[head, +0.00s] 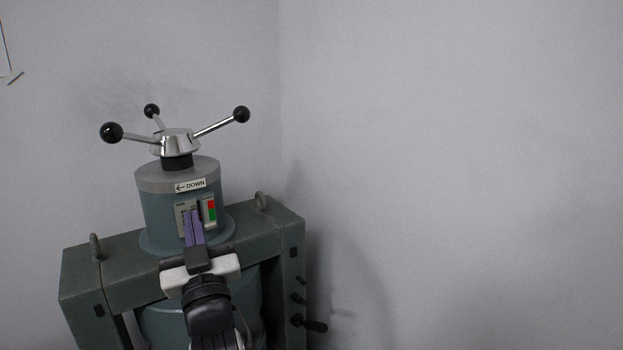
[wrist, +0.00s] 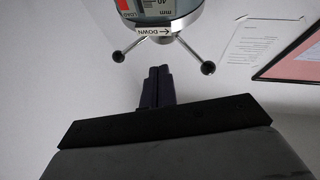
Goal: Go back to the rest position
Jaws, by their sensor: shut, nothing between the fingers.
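My gripper (head: 193,222) is in front of the magnet machine (head: 130,262) in the head view, with its purple fingers together and nothing between them. In the wrist view the shut fingers (wrist: 157,84) point towards the machine's upper part. The machine has a three-armed handle (head: 175,141) with black ball knobs on top. A label reading DOWN with an arrow (head: 190,185) is on the round cap. My gripper hides part of the scale panel (head: 209,212) with its red and green marks. I cannot tell whether the fingers touch the panel.
Plain grey walls (head: 450,150) meet in a corner behind the machine. The right side of the head view is free. Two lifting eyes (head: 261,202) stand up from the frame, and a small black side handle (head: 311,324) sticks out at right. A framed sheet (wrist: 290,58) hangs in the wrist view.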

